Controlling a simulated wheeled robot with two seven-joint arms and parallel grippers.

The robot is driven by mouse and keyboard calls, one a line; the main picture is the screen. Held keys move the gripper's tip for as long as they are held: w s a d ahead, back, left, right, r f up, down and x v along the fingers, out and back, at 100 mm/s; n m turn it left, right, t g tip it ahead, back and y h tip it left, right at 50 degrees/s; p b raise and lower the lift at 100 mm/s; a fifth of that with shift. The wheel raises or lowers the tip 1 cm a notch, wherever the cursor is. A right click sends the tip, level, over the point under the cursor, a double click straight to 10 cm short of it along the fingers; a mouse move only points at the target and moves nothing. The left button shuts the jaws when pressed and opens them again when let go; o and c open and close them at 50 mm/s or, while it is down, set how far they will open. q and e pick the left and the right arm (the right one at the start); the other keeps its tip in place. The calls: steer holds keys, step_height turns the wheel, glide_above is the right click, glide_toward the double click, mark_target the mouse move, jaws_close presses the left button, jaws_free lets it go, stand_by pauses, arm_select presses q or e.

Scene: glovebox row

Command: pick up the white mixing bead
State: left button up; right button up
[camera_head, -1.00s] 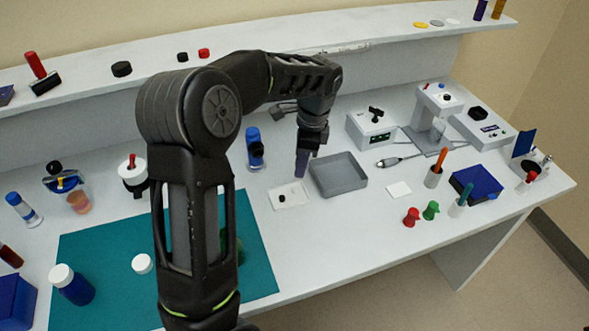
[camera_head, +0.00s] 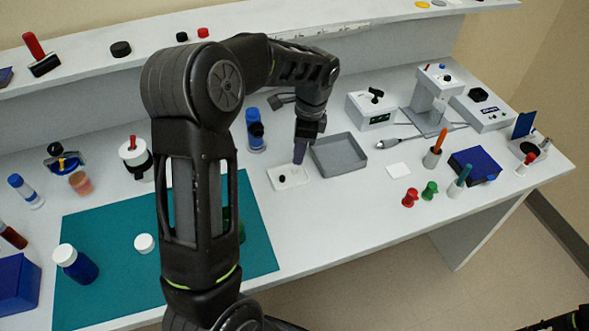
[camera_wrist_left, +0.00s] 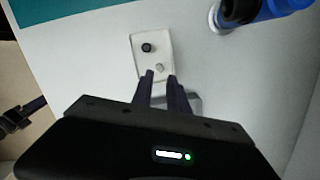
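The white mixing bead (camera_wrist_left: 159,68) is a small pale bead on a small white tray (camera_wrist_left: 138,40) in the left wrist view. It sits beside a black bead (camera_wrist_left: 147,47). In the head view the tray (camera_head: 276,186) and black bead (camera_head: 282,178) show, but I cannot make out the white one. My left gripper (camera_head: 299,160) points down over the tray's right part. In the left wrist view its fingertips (camera_wrist_left: 161,74) are apart with nothing between them, and the white bead appears just beyond the gap. My right gripper is not visible.
A grey bin (camera_head: 338,155) stands close to the right of my left gripper. A blue-capped vial (camera_head: 255,130) stands behind the tray, and a teal mat (camera_head: 95,225) lies to the left. A dark arm part, likely mine, shows at the lower right corner.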

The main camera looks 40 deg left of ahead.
mark_target(295, 168)
arm_select(q)
steer(key=f, duration=0.1)
steer(key=f+p, duration=0.1)
steer(key=f, duration=0.3)
steer(key=shift+s+a, duration=0.25)
jaws_close()
stand_by(0.4)
